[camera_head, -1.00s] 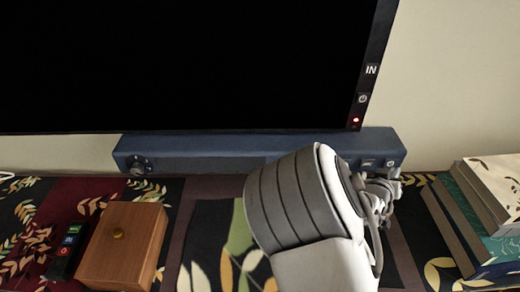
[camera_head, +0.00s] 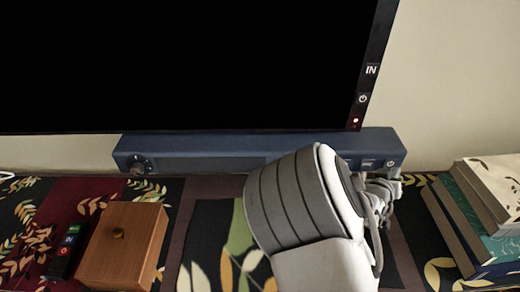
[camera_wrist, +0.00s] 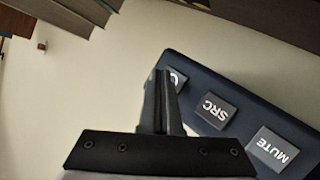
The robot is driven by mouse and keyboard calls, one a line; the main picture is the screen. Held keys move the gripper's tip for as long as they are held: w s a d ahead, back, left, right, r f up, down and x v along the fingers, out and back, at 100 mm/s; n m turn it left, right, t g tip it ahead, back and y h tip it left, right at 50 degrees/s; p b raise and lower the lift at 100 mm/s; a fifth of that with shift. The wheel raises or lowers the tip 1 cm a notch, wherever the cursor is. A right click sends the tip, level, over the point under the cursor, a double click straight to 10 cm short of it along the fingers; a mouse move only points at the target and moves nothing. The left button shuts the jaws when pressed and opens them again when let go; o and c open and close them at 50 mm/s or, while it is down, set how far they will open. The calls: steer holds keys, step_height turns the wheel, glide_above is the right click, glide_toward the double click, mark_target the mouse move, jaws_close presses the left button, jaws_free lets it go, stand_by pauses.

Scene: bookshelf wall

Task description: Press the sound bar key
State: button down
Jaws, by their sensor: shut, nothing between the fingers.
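The dark blue sound bar (camera_head: 215,145) lies below the television. At its right end are a SRC key (camera_head: 368,163) and a power key (camera_head: 391,163). In the wrist view the bar (camera_wrist: 240,118) shows a power key (camera_wrist: 178,79), partly hidden by my fingers, then SRC (camera_wrist: 215,108) and MUTE (camera_wrist: 273,147) keys. My gripper (camera_wrist: 163,76) is shut and empty, its tips beside the power key in the picture; I cannot tell whether they touch. In the head view my gripper (camera_head: 385,188) is just below the bar's right end, partly hidden by my arm.
The black television (camera_head: 190,65) stands above the bar, with buttons and a red light on its right edge. A wooden box (camera_head: 125,245) and a small remote (camera_head: 68,250) lie at the left. Books (camera_head: 485,210) are stacked at the right.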

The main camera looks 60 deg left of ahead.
steer(key=shift+a, duration=0.1)
stand_by(0.4)
steer(key=shift+w+a, duration=0.2)
steer(key=shift+a, duration=0.1)
steer(key=shift+w+a, duration=0.15)
steer(key=shift+a, duration=0.05)
stand_by(0.5)
steer(key=shift+d, duration=0.15)
steer(key=shift+s+d, duration=0.35)
steer(key=shift+d, duration=0.1)
steer(key=s+d, duration=0.2)
steer(key=d, duration=0.3)
steer(key=shift+s+d, duration=0.2)
steer(key=shift+s, duration=0.15)
stand_by(0.6)
